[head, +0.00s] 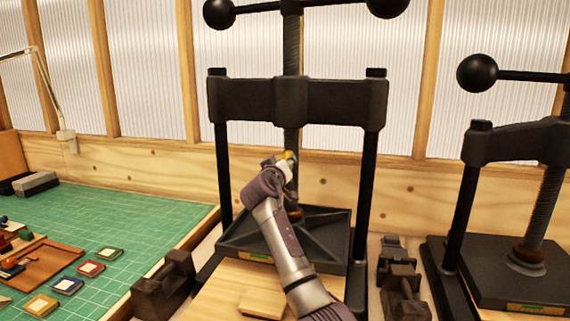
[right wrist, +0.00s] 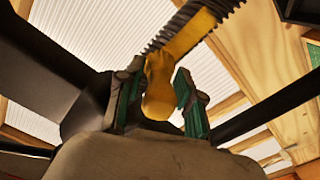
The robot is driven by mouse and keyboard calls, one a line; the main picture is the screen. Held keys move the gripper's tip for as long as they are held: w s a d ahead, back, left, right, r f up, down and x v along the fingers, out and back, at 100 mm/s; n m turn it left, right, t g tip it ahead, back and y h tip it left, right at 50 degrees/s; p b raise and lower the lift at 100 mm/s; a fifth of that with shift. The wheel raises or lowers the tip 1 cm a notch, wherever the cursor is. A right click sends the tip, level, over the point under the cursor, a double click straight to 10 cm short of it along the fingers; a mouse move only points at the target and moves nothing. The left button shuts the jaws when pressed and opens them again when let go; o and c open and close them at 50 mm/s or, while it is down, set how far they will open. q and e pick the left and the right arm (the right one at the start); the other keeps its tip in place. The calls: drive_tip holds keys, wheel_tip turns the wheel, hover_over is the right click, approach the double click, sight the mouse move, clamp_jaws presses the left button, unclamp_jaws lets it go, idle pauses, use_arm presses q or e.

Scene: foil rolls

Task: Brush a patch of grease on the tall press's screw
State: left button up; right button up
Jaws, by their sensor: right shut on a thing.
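The tall press (head: 330,101) stands in the middle of the head view, with its dark threaded screw (head: 291,55) running down through the crossbeam. My right gripper (head: 285,163) is at the screw below the crossbeam, shut on a yellow brush (head: 290,156). In the right wrist view the brush (right wrist: 160,88) sits between the green-lined fingers (right wrist: 157,100), and its yellow far part overlaps the ribbed screw (right wrist: 225,8). I cannot tell whether it touches the thread. No grease patch can be told apart from the yellow brush. My left gripper is out of view.
A shorter press (head: 520,140) stands at the right. Dark metal blocks (head: 165,287) and (head: 400,285) flank the tall press's base. A green cutting mat (head: 120,215) with small coloured tiles lies at the left, under a lamp (head: 66,140). Posts (head: 364,190) stand beside my arm.

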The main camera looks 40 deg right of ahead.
drive_tip(key=shift+f+b, duration=4.15)
drive_tip(key=shift+f, duration=0.45)
drive_tip(key=shift+r+p, duration=3.75)
drive_tip(key=shift+r, duration=2.6)
drive_tip(key=shift+f+b, duration=4.8)
drive_tip(key=shift+f, duration=1.55)
drive_tip(key=v, duration=0.6)
drive_tip(key=shift+a, duration=0.1)
drive_tip(key=shift+p+v, duration=0.3)
drive_tip(key=shift+v, duration=1.15)
